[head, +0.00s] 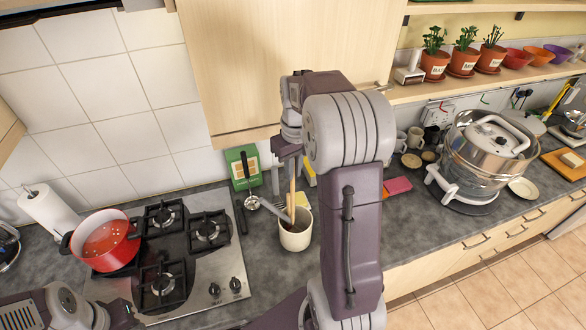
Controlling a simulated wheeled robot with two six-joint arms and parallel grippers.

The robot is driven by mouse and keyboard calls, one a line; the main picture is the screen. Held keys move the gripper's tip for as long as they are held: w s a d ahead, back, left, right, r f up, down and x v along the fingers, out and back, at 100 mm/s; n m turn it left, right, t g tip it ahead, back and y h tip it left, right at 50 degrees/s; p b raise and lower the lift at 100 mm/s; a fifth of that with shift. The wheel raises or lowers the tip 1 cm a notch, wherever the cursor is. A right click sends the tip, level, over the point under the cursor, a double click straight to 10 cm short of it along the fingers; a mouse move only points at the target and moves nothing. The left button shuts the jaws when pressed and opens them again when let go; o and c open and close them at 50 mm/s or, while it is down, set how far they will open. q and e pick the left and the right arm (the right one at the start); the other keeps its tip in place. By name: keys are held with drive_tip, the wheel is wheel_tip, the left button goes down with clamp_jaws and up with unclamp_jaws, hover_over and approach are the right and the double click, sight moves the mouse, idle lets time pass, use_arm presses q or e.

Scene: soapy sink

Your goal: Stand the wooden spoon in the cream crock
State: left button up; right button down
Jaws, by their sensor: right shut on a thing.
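The cream crock (295,238) stands upright on the grey counter, just right of the hob. The wooden spoon (292,193) is a thin tan stick, roughly upright, above and at the mouth of the crock. My right gripper (288,151) is above the crock, shut on the spoon's upper part; my arm hides some of the grip. The spoon's lower end is at or inside the crock's opening; its depth and any contact with the bottom cannot be told. My left gripper is not in view; only parts of that arm show at bottom left.
A gas hob (205,262) with a red pot (103,240) and a paper towel roll (52,216) are to the left. A green book (243,166) leans on the wall behind.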

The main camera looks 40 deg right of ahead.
drive_tip(key=shift+f+b, duration=3.45)
drive_tip(key=shift+f, duration=1.7)
drive_tip(key=shift+a+f, duration=0.1)
drive_tip(key=shift+f+b, duration=1.3)
drive_tip(key=shift+f, duration=0.55)
drive_tip(key=c, duration=1.4)
unclamp_jaws()
